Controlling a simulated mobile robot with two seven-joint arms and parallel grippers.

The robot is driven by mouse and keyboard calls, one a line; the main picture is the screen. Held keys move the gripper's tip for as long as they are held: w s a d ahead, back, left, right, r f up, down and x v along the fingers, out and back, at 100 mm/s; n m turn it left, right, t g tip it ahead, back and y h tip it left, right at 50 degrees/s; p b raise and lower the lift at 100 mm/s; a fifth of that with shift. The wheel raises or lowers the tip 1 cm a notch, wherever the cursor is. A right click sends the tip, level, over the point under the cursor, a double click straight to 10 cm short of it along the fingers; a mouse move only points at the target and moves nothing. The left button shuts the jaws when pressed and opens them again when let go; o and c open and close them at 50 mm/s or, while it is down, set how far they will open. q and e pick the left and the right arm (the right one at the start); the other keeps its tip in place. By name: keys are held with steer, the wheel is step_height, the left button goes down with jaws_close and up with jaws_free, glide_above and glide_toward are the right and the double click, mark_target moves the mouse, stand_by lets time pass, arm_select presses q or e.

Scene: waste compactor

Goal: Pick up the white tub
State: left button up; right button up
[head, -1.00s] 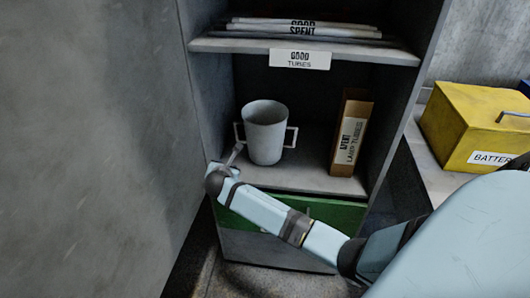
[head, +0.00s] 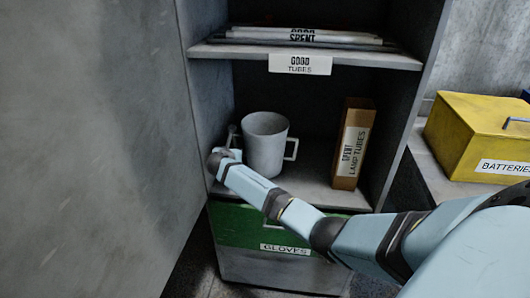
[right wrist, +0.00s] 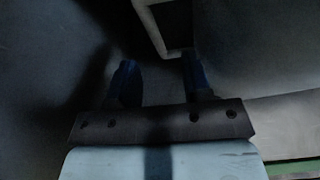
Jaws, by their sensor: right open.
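The white tub (head: 265,147) stands upright on the middle shelf of the grey cabinet, with its right handle (head: 291,149) in plain view. My right gripper (head: 233,136) is at the tub's left side, by the left handle, and partly hides that handle in the head view. In the right wrist view, my right gripper (right wrist: 160,75) is open, with its two dark blue fingers apart. The tub's pale handle (right wrist: 162,35) lies ahead of the gap between them. I cannot tell whether the fingers touch it. My left gripper is out of view.
A shelf of tubes (head: 230,50) is above and a green gloves bin (head: 240,228) below. The cabinet wall is close on the gripper's left. A yellow batteries box (head: 470,140) sits at right.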

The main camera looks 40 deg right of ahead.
steer(key=b+x, duration=0.1)
steer(key=x, duration=0.3)
steer(key=shift+w+r, duration=0.1)
steer(key=shift+r, duration=0.05)
jaws_close()
